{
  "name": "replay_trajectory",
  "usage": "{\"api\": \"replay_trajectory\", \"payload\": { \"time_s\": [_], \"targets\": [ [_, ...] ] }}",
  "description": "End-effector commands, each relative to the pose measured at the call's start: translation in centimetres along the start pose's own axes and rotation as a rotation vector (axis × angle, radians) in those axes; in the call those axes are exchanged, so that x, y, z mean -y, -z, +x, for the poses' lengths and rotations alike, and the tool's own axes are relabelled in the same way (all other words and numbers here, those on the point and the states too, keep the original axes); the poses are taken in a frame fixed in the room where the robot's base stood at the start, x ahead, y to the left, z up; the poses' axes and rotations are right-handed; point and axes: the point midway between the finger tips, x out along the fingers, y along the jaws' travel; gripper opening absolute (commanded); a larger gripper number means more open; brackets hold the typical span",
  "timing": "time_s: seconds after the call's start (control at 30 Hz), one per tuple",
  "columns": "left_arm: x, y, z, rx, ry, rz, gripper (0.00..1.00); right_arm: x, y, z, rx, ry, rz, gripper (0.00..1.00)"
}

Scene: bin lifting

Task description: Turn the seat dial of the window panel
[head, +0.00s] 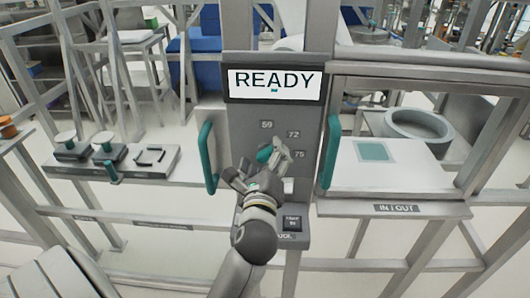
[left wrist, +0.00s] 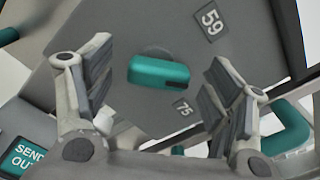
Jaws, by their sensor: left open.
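The seat dial (head: 264,154) is a small teal knob on the grey window panel (head: 247,122). In the left wrist view the dial (left wrist: 158,72) shows as a teal bar lying nearly level, with a dark mark at its right end. Labels 59 (head: 266,124), 72 (head: 293,134) and 75 (head: 299,154) are beside it. My left gripper (head: 258,166) is open in front of the dial. In the left wrist view its fingers (left wrist: 163,88) stand on both sides of the dial, apart from it. My right gripper is not in view.
A screen (head: 275,80) above the dial reads READY. Teal handles stand left (head: 207,158) and right (head: 331,152) of the panel. A shelf (head: 165,177) with small fixtures is at left. A white tray surface (head: 345,178) with a teal square is at right, above an IN / OUT label.

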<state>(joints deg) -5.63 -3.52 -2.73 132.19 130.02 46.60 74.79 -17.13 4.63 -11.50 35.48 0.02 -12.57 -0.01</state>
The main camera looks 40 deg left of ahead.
Motion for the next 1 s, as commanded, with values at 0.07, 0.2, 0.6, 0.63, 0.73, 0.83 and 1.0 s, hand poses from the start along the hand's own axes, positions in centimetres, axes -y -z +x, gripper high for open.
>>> {"api": "replay_trajectory", "payload": {
  "time_s": [0.07,0.2,0.6,0.63,0.73,0.83,1.0],
  "targets": [
    [-0.1,0.1,-1.4,-0.004,-0.002,-0.001,0.77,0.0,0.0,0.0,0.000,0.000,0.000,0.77],
    [-0.1,0.1,-3.3,-0.003,-0.002,0.000,0.77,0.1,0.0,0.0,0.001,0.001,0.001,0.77],
    [0.0,0.0,-4.9,0.001,0.000,0.000,0.77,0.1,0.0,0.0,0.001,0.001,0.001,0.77],
    [0.0,0.0,-4.9,0.000,0.000,0.000,0.77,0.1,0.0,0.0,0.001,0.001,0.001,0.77],
    [0.0,0.0,-4.9,0.000,0.000,0.000,0.77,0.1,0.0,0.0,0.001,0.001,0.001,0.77],
    [0.0,0.0,-4.9,0.000,0.000,0.000,0.77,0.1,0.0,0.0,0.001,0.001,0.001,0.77],
    [0.1,-0.1,-4.9,0.005,0.005,0.008,0.77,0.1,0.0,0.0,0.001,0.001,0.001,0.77]
  ]
}}
